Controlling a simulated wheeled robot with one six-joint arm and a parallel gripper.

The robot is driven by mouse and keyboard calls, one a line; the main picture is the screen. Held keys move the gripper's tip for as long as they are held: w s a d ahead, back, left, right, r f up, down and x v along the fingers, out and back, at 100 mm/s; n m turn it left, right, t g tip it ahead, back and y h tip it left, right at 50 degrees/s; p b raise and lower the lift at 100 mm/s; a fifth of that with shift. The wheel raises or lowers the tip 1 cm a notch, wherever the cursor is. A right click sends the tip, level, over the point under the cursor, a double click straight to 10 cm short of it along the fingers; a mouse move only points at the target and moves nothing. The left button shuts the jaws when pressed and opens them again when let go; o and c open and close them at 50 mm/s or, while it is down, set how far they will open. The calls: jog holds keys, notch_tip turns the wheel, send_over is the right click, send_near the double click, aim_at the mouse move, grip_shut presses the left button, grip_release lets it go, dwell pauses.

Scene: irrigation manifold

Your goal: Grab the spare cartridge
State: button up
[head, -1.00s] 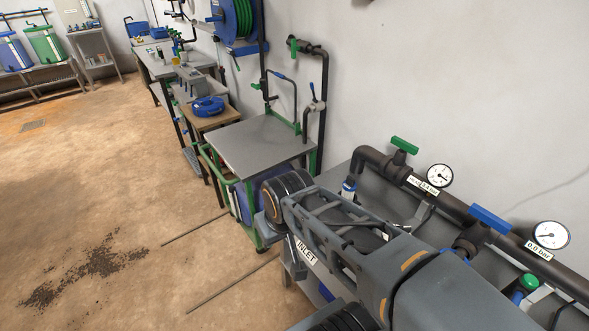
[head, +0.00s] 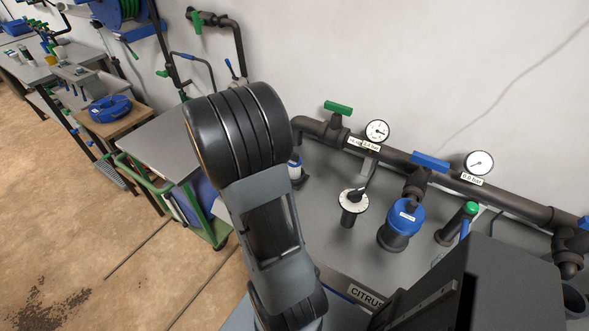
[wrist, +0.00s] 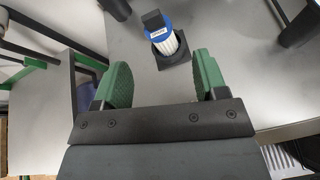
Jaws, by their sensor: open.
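The spare cartridge (wrist: 166,42) is a white pleated cylinder with a blue, labelled top band and a dark tab. It stands in a black square holder (wrist: 176,79) on the grey bench top. In the head view the cartridge (head: 295,172) shows small, partly hidden behind my arm. My gripper (wrist: 161,62) is open and empty in the wrist view, with its green pads spread apart. The cartridge appears beyond the fingertips, between their lines, and not gripped. In the head view my gripper is hidden.
In the head view a dark pipe (head: 395,160) with gauges and valve handles runs along the wall. A blue-capped housing (head: 404,220) and a white-topped dark fitting (head: 353,200) stand on the bench (head: 330,238). A green-framed cart (head: 160,140) is at left.

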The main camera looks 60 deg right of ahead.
jog(key=d+f+n, duration=0.2)
jog(key=d+n, duration=0.1)
send_over(294, 166)
jog(key=w+a, duration=0.1)
jog(key=a, duration=0.1)
notch_tip(294, 166, down, 3)
jog(key=shift+t+h, duration=0.3)
jog(key=shift+t, duration=0.1)
jog(key=shift+p+x, duration=0.55)
jog(key=shift+x, duration=2.7)
jog(key=shift+w+r, duration=0.15)
jog(key=shift+c, duration=0.3)
grip_shut()
